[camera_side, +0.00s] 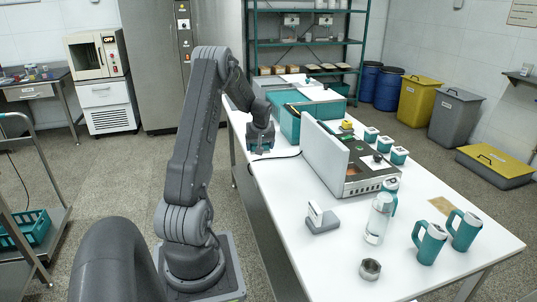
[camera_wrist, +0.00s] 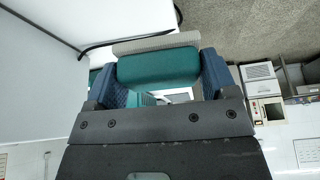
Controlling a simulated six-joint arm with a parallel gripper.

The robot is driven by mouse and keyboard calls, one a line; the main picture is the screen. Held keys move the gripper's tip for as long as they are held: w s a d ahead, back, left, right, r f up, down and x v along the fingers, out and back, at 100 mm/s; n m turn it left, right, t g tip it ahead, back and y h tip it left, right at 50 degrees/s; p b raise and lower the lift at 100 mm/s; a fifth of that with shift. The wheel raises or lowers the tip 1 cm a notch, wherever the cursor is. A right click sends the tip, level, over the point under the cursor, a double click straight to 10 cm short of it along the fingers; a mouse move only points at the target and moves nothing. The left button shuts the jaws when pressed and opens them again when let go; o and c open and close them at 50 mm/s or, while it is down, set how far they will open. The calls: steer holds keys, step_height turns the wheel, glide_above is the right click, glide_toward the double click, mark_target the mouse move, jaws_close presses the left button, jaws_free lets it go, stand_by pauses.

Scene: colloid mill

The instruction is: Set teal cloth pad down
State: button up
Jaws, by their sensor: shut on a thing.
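My gripper (camera_side: 261,146) is over the left edge of the white table in the side view, beside the raised white lid of the machine. In the wrist view my gripper (camera_wrist: 165,78) is shut on the teal cloth pad (camera_wrist: 160,68), which sits between the two blue fingertips. The pad has a teal body with a grey strip along its far edge. In the side view only a small teal patch shows at the fingertips, so the pad is mostly hidden there. I cannot tell whether the pad touches the table.
The white table (camera_side: 290,215) holds the machine with its raised white lid (camera_side: 325,160), teal mugs (camera_side: 428,243), a clear bottle (camera_side: 378,220), a grey stand (camera_side: 322,219) and a metal nut (camera_side: 370,269). A black cable (camera_side: 275,157) crosses the left table edge. The front left tabletop is clear.

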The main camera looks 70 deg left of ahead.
steer(key=s+d+m+t, duration=0.1)
steer(key=d+m, duration=0.2)
steer(key=d, duration=0.9)
glide_above(298, 194)
steer(key=s+d, duration=0.1)
steer(key=shift+h, duration=0.3)
step_height(298, 194, down, 6)
steer(key=shift+d+f, duration=0.1)
steer(key=shift+f, duration=0.15)
steer(key=shift+w+f, duration=0.15)
steer(key=shift+d+f, duration=0.1)
steer(key=shift+f, duration=1.9)
steer(key=shift+f, duration=0.15)
steer(key=o, duration=0.8)
